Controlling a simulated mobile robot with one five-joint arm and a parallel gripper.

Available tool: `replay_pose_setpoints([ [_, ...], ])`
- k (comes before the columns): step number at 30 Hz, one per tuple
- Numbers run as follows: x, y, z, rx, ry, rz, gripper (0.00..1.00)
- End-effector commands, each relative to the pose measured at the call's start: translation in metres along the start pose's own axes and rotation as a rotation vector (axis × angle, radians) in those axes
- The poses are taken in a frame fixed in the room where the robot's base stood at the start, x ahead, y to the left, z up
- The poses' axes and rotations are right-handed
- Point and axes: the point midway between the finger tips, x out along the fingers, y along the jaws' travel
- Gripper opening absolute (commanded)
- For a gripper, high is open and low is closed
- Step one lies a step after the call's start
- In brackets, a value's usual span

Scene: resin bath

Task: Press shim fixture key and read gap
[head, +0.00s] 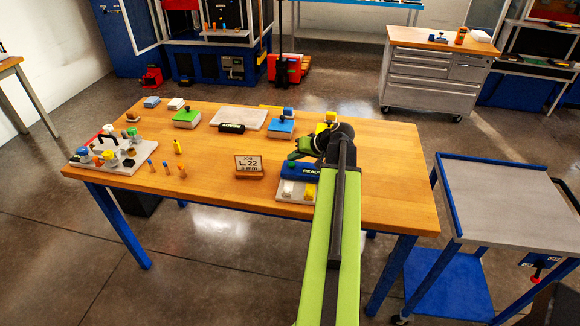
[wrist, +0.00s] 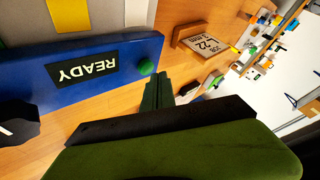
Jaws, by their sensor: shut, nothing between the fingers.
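The blue shim fixture (head: 300,170) stands near the table's front edge, and its display says READY. It fills the upper left of the wrist view (wrist: 100,65), with the display (wrist: 82,68) upside down and a round green key (wrist: 146,67) at its right end. My gripper (head: 293,156) is shut and empty over the fixture. In the wrist view its green fingertips (wrist: 158,88) show close to the key; I cannot tell whether they touch it. My arm hides part of the fixture in the head view.
A job card (head: 249,163) reading L 22, 3 mm stands left of the fixture. A grey tray (head: 84,158) with colored parts lies at the table's left end. Several small blocks and pegs lie around. The table's right end is clear. A grey cart (head: 505,195) stands right.

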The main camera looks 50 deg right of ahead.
Motion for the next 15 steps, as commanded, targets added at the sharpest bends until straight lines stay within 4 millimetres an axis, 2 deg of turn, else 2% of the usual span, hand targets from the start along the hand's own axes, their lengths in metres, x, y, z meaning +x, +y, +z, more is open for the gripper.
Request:
replay_pose_setpoints([
  [4,0.0065,0.0034,0.003,0.0,0.0,0.0,0.0],
  [15,0.0061,0.0032,0.0027,0.0,0.0,0.0,0.0],
])
